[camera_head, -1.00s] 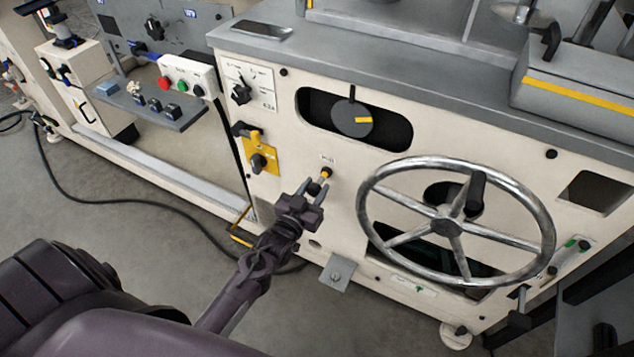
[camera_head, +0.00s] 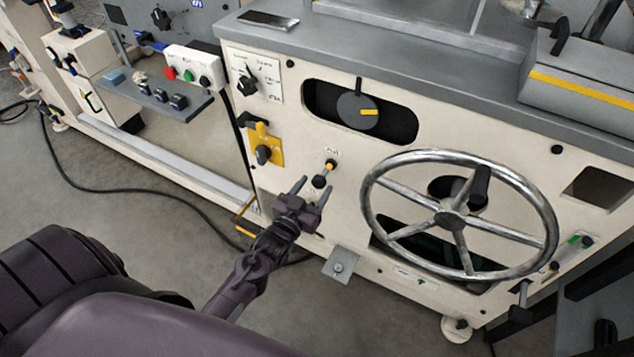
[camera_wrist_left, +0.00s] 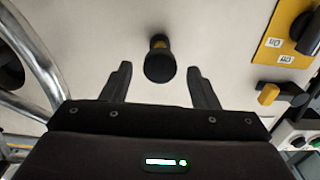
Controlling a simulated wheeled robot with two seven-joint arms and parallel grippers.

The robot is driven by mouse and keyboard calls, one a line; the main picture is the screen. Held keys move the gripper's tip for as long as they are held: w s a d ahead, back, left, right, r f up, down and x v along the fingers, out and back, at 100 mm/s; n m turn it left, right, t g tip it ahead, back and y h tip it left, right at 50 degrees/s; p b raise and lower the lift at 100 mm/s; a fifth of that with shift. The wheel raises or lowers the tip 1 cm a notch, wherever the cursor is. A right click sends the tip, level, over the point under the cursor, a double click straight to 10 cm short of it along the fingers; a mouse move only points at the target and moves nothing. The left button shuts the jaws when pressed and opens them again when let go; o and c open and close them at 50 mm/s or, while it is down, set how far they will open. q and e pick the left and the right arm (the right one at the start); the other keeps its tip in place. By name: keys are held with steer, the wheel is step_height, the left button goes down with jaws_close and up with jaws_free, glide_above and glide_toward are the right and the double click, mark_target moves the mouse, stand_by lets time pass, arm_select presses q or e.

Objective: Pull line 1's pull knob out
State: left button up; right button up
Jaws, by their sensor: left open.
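The pull knob (camera_head: 320,181) is a small black knob with a yellow collar on the cream machine front, under a small label and left of the large handwheel. In the left wrist view the black knob (camera_wrist_left: 160,66) stands out from the panel, with orange-yellow visible behind its head. My left gripper (camera_head: 313,188) is open and empty, just in front of and below the knob. In the left wrist view its fingers (camera_wrist_left: 159,72) are spread to either side of the knob, with clear gaps on both sides. My right gripper is not in view.
The steel handwheel (camera_head: 448,222) stands out close to the right of the knob. A yellow switch plate (camera_head: 275,146) with a black rotary switch is to the upper left. A small grey bracket (camera_head: 340,264) juts out below. The floor in front is open.

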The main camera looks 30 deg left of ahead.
arm_select(q)
steer(key=s, duration=0.5)
steer(key=shift+s, duration=0.2)
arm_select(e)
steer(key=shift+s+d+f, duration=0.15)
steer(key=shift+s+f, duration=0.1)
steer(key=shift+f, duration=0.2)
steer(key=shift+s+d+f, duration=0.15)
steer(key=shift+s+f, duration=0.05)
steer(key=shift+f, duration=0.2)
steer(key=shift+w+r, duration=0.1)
